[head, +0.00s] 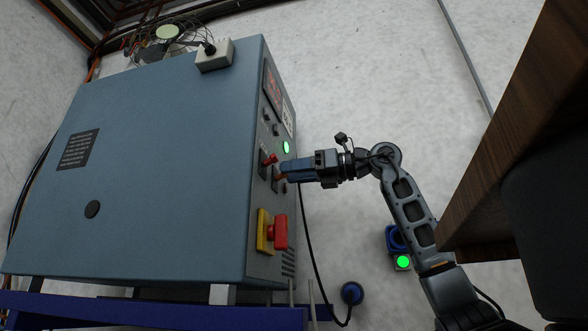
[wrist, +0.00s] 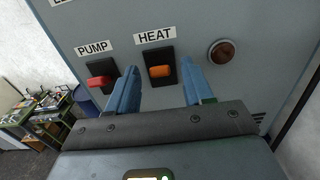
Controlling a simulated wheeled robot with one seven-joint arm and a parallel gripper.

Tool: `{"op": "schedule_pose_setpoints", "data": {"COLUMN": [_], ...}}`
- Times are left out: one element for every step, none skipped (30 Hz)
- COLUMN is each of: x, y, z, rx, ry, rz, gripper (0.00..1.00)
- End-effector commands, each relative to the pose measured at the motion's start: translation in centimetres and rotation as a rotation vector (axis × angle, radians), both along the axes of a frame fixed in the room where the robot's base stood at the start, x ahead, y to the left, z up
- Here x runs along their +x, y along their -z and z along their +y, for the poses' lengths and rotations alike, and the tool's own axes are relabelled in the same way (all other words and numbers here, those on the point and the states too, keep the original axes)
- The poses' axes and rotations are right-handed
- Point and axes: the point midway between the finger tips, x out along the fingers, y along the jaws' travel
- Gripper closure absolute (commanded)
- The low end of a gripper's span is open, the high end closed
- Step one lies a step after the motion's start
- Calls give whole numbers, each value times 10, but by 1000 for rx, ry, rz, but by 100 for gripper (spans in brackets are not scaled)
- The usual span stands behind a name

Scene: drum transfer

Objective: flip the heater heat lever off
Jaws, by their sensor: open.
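The heater is a blue-grey cabinet (head: 170,170) on the left in the head view. In the wrist view its orange heat lever (wrist: 160,71) sits in a black plate under the HEAT label (wrist: 155,37). My gripper (wrist: 158,88) is open, with one blue finger on each side of the heat lever; I cannot tell whether either touches it. In the head view my gripper (head: 284,168) is at the control panel, and its fingers partly hide the heat lever.
The red pump lever (wrist: 99,82) is just left of my left finger, under the PUMP label. A dark round indicator (wrist: 221,51) is to the right. A red emergency knob on a yellow base (head: 280,232) is below my gripper. A wooden tabletop (head: 520,130) is at the right.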

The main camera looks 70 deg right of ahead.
Motion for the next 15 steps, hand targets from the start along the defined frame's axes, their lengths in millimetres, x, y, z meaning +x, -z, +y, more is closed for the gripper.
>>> {"op": "schedule_pose_setpoints", "data": {"x": [2, 3, 4, 4, 4, 4, 4, 4, 4, 4, 4, 4, 4, 4, 4], "y": [0, 0, 0, 0, 0, 0, 0, 0, 0, 0, 0, 0, 0, 0, 0], "z": [0, 1, 1, 1, 1, 1, 1, 1, 1, 0, 1, 0, 0, 0, 0], "rx": [0, 0, 0, 0, 0, 0, 0, 0, 0, 0, 0, 0, 0, 0, 0], "ry": [-1, -1, -1, -1, -1, -1, -1, -1, -1, -1, -1, -1, -1, -1, -1], "rz": [0, 0, -1, -1, -1, -1, -1, -1, -1, -1, -1, -1, -1, -1, -1], "gripper": [49, 49, 49, 49, 49, 49, 49, 49, 49, 51, 54, 58, 60, 63, 67]}}
